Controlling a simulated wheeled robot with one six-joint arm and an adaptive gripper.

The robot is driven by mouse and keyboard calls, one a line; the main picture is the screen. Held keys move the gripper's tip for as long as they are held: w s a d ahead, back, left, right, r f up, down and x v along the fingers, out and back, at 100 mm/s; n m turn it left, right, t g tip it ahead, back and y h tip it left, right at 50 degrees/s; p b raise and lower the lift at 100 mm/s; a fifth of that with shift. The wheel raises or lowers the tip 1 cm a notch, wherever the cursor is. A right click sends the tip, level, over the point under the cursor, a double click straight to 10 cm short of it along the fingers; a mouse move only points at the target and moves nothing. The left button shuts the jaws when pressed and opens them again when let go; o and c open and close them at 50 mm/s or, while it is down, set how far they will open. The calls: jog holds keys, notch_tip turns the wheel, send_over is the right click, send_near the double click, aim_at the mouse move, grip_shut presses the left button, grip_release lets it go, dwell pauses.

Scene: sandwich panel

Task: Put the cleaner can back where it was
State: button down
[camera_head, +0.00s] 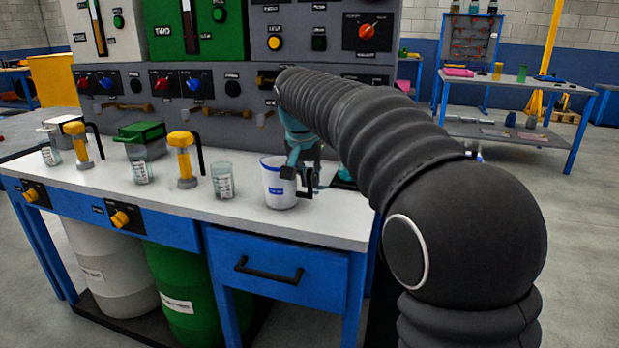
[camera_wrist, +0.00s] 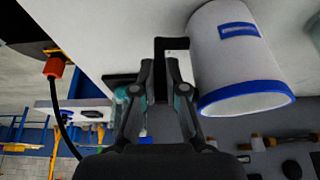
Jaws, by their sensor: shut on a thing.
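A white jug (camera_head: 279,188) with a blue rim, a blue label and a black handle (camera_head: 306,182) stands upright at the right part of the white bench top. My gripper (camera_head: 298,170) comes down at the jug's right side and is shut on its handle. In the wrist view the jug (camera_wrist: 228,50) appears upside down at upper right. There its black handle (camera_wrist: 171,43) lies between the fingertips of my gripper (camera_wrist: 163,62). The label is too small to read, so I cannot tell whether this jug is the cleaner can. My arm hides part of the bench behind it.
Clear beakers (camera_head: 222,181) and yellow-topped dispensers (camera_head: 184,160) stand left of the jug. A control panel (camera_head: 220,90) rises behind. A teal object on a dark tray (camera_head: 343,181) lies right of the gripper. The bench's front edge is clear.

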jog(key=shift+f, duration=0.15)
jog(key=c, duration=1.2)
grip_release()
jog(key=v, duration=1.2)
jog(key=s+d+f+n, duration=0.1)
jog(key=s+d, duration=0.4)
jog(key=s, duration=0.1)
jog(key=s+d+f+n, duration=0.1)
jog(key=s+d+f, duration=0.2)
jog(key=s+f, duration=0.4)
jog(key=s+d+f+n+y, duration=0.1)
jog(key=s+d+f, duration=0.2)
jog(key=s+f, duration=0.3)
jog(key=s+d+f+n+t, duration=0.1)
jog(key=s+d+f, duration=0.2)
jog(key=s+f, duration=0.4)
jog(key=s, duration=0.4)
jog(key=shift+s+f+p, duration=0.3)
jog(key=shift+f+p, duration=0.05)
